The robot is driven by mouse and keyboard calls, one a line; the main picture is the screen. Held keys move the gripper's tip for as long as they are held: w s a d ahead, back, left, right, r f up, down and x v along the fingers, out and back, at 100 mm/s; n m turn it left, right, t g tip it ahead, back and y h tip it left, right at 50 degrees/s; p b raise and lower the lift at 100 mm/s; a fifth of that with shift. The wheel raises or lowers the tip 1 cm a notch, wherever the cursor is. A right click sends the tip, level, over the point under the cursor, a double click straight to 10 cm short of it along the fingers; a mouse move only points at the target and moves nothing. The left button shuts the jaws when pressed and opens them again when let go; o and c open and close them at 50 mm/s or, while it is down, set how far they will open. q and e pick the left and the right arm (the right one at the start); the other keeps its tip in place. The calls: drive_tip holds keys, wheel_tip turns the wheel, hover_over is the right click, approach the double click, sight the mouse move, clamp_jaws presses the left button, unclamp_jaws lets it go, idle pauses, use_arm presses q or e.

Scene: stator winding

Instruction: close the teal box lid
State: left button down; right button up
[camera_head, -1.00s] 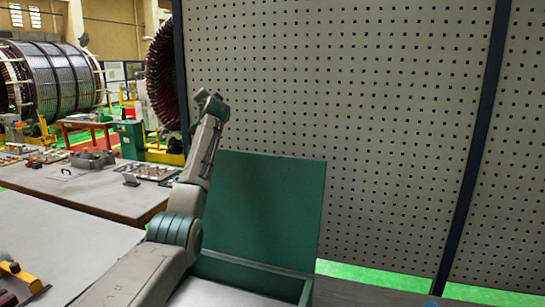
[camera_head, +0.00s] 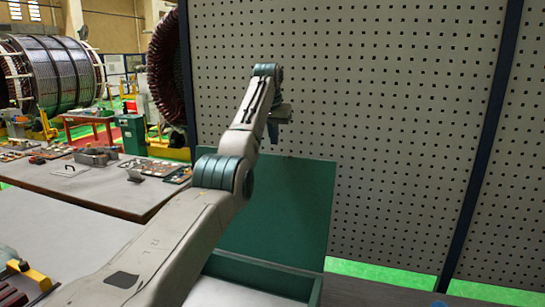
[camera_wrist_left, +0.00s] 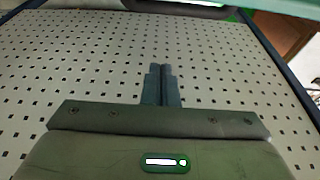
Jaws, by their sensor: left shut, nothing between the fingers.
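The teal box (camera_head: 262,275) stands at the bottom centre of the head view, with a pale inside partly hidden by my left arm. Its teal lid (camera_head: 290,210) is open and stands nearly upright at the back of the box. My left arm crosses in front of the box and the lid's left part. My left gripper (camera_head: 279,120) is above the lid's top edge, in front of the pegboard, apart from the lid in the picture. In the left wrist view its fingers (camera_wrist_left: 161,72) are together and empty. My right gripper is not in view.
A grey perforated panel (camera_head: 400,120) with dark posts rises behind the box. A workbench (camera_head: 100,185) with tools and trays stands at the left. A yellow and black item (camera_head: 25,275) lies at the lower left. Open air surrounds the gripper above the lid.

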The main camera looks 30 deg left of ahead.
sight(271, 158)
use_arm(q)
drive_tip(key=p+x, duration=0.4)
drive_tip(key=x, duration=0.3)
drive_tip(key=shift+s+d+r+p, duration=0.15)
drive_tip(key=shift+s+p, duration=0.1)
drive_tip(key=shift+s, duration=0.7)
drive_tip(key=shift+s+d+f+p, duration=0.1)
drive_tip(key=shift+s+d+p, duration=0.15)
drive_tip(key=shift+s, duration=0.7)
